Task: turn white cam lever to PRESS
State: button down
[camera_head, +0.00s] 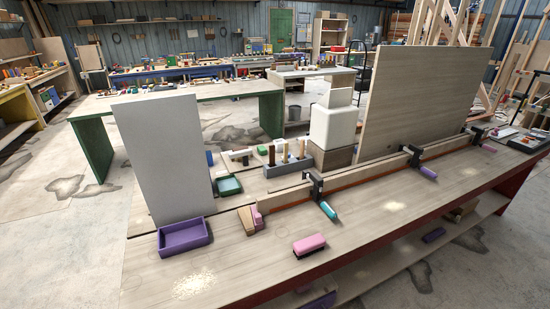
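I cannot pick out the white cam lever with certainty, and no PRESS marking is legible. Black clamps sit along a long wooden strip (380,174) on the workbench (225,265). The nearest clamp (314,184) has a teal handle (327,210). The middle clamp (412,156) has a purple handle (429,172). A farther clamp (478,135) stands near the right end. A small white piece (240,153) lies behind the strip, too small to tell what it is. My gripper is not in view.
A purple tray (184,237) stands at the bench's left. A pink brush (309,244) lies near the front edge. A tall grey panel (162,158) and a large wooden panel (425,100) stand upright. A white block (333,127) sits between them. The front middle is mostly clear.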

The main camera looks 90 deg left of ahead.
aim_at(239, 154)
jog(key=i, duration=0.95)
jog(key=u, duration=3.75)
jog(key=i, duration=1.65)
